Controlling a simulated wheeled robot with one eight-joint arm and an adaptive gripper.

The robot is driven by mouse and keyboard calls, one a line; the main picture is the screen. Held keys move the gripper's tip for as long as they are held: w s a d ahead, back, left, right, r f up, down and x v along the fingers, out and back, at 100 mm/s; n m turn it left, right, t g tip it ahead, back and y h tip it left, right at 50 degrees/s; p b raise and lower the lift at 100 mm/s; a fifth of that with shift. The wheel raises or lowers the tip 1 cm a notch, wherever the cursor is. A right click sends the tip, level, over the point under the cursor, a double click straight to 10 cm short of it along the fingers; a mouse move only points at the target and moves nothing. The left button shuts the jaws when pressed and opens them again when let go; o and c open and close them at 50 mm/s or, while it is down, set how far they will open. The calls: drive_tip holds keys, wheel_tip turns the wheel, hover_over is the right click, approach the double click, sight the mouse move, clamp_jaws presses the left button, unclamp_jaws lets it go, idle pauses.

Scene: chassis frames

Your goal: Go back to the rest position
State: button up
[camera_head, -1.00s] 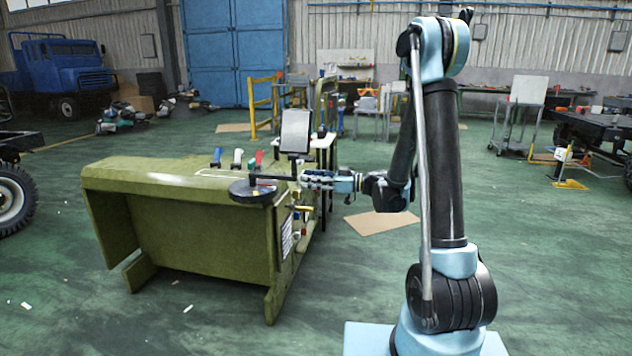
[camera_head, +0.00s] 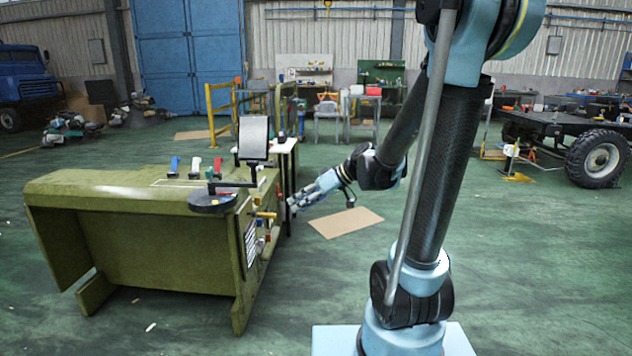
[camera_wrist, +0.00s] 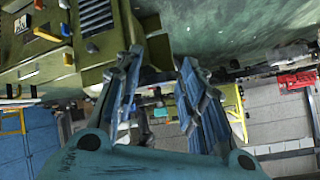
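My gripper (camera_head: 294,206) is at the end of my blue and black arm, beside the right end of an olive-green console (camera_head: 150,240) in the head view. It points left and tilts downward. Its fingers look close to the console's side panel, but I cannot tell the exact gap. In the wrist view my gripper (camera_wrist: 160,62) shows two blue fingers spread apart with nothing between them. The green console (camera_wrist: 85,58) fills the upper left of that view.
The console carries a dark disc (camera_head: 212,200), a tablet-like screen (camera_head: 253,138) and several coloured levers. A tan board (camera_head: 346,222) lies on the floor behind my gripper. A vehicle frame with a wheel (camera_head: 598,158) stands at the right. The green floor around the console is mostly open.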

drive_tip(key=s+d+f+m+h, duration=0.4)
drive_tip(key=s+d+m+h, duration=0.1)
drive_tip(key=s+d, duration=0.4)
drive_tip(key=s+d+f+m+h, duration=0.4)
drive_tip(key=s+d, duration=0.5)
drive_tip(key=d, duration=0.5)
drive_tip(key=shift+s+m+h, duration=0.4)
drive_tip(key=shift+m+h, duration=0.1)
drive_tip(key=shift+h, duration=0.1)
drive_tip(key=shift+s+d, duration=0.15)
drive_tip(key=shift+c, duration=0.4)
drive_tip(key=shift+d, duration=0.2)
